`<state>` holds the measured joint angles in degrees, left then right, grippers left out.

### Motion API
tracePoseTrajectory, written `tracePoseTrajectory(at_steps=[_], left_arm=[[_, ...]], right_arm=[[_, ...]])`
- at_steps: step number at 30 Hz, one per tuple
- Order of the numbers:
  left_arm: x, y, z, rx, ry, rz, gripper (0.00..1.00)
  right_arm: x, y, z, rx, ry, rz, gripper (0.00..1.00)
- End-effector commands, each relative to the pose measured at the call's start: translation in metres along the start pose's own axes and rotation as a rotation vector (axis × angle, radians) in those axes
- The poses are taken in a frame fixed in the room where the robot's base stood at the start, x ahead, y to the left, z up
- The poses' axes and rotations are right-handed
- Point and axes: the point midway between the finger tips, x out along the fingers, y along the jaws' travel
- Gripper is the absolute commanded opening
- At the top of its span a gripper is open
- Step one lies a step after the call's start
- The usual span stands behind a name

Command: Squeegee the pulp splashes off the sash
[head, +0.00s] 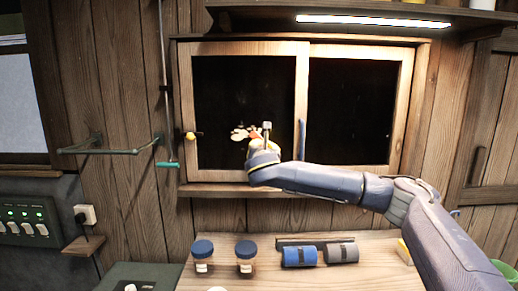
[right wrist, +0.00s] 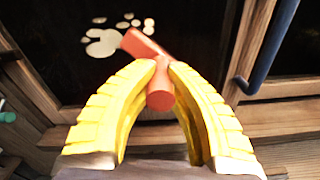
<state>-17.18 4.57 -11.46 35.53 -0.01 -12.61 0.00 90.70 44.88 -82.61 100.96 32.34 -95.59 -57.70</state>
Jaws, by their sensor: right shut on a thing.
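The sash (head: 300,100) is a wooden frame with two dark panes. Pale pulp splashes (head: 239,133) are on the lower part of its left pane; they also show in the right wrist view (right wrist: 103,42). My right gripper (head: 262,148) is in front of that pane, just beside the splashes. Its yellow fingers (right wrist: 162,68) are shut on a red, rod-like tool (right wrist: 160,92). Part of the tool slants across beyond the fingertips; whether it touches the glass I cannot tell. A thin rod with a teal crossbar (head: 167,164) hangs left of the sash. My left gripper is out of view.
A blue handle (head: 301,140) stands out at the middle of the sash. A green rail (head: 110,150) juts from the left wall. Below, the bench holds blue-lidded jars (head: 202,262), blue and grey rolls (head: 299,257) and a yellow item (head: 404,251).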

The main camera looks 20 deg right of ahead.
Motion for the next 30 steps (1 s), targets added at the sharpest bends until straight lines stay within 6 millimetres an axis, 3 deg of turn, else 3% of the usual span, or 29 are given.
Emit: tracePoseTrajectory(at_steps=[9, 30], left_arm=[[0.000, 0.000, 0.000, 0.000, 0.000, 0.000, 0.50], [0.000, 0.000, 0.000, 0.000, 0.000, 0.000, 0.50]], right_arm=[[-0.002, 0.004, 0.012, 0.001, 0.000, 0.002, 0.00], [0.001, 0.041, 0.004, 0.002, 0.000, 0.002, 0.00]])
